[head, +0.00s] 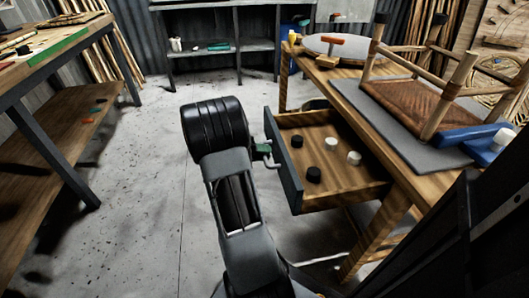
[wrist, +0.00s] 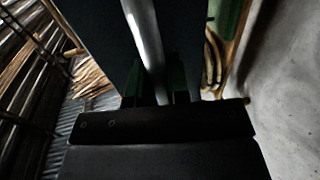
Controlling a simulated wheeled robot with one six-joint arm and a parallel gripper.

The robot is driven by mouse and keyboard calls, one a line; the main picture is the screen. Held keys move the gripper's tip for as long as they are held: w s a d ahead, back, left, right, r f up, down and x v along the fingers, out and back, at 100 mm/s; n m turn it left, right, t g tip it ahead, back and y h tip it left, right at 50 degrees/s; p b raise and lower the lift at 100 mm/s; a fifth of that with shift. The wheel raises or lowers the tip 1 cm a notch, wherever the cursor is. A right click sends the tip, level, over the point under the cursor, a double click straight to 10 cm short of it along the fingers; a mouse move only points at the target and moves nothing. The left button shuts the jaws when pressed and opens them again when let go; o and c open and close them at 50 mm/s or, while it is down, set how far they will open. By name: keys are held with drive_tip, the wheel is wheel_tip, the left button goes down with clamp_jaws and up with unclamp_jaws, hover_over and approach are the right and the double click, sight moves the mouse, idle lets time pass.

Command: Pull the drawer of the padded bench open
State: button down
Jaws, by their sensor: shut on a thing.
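The padded bench (head: 400,178) stands at the right, a wooden bench with a grey pad (head: 385,120) on top. Its drawer (head: 349,185) is out towards the left, with its wooden inside showing. The drawer has a dark front (head: 285,170). My gripper (head: 264,152) is at this front, shut on the drawer handle, and the arm partly hides the grip. In the wrist view, the pale metal bar of the handle (wrist: 145,35) runs between the dark green fingers of my gripper (wrist: 154,97), before the dark drawer front (wrist: 95,35).
Black and white round caps (head: 331,143) lie in the drawer. An upturned wooden stool frame with a woven seat (head: 410,97) stands on the pad. A workbench (head: 75,60) is at the left and a grey shelf (head: 215,52) at the back. The concrete floor (head: 135,190) between is clear.

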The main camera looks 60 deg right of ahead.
drive_tip(key=shift+a, duration=0.1)
drive_tip(key=c, duration=1.1)
unclamp_jaws()
drive_tip(key=shift+w, duration=0.1)
drive_tip(key=p+v, duration=0.3)
drive_tip(key=v, duration=1.1)
drive_tip(key=s+a+r+n+t+y+p, duration=0.2)
drive_tip(key=a+r+t+p, duration=0.3)
drive_tip(key=a+r+p, duration=0.3)
drive_tip(key=s+a+r+n+t+y+p, duration=0.2)
drive_tip(key=a+r+n+t+y+p, duration=0.2)
drive_tip(key=a+r+p, duration=0.5)
drive_tip(key=s+a+r+n+t+y+p, duration=0.3)
drive_tip(key=a+r+t+y+p, duration=0.2)
drive_tip(key=a+r+p, duration=0.4)
wheel_tip(320, 180, up, 10)
drive_tip(key=p, duration=0.4)
drive_tip(key=shift+f+t, duration=0.25)
drive_tip(key=shift+t, duration=0.15)
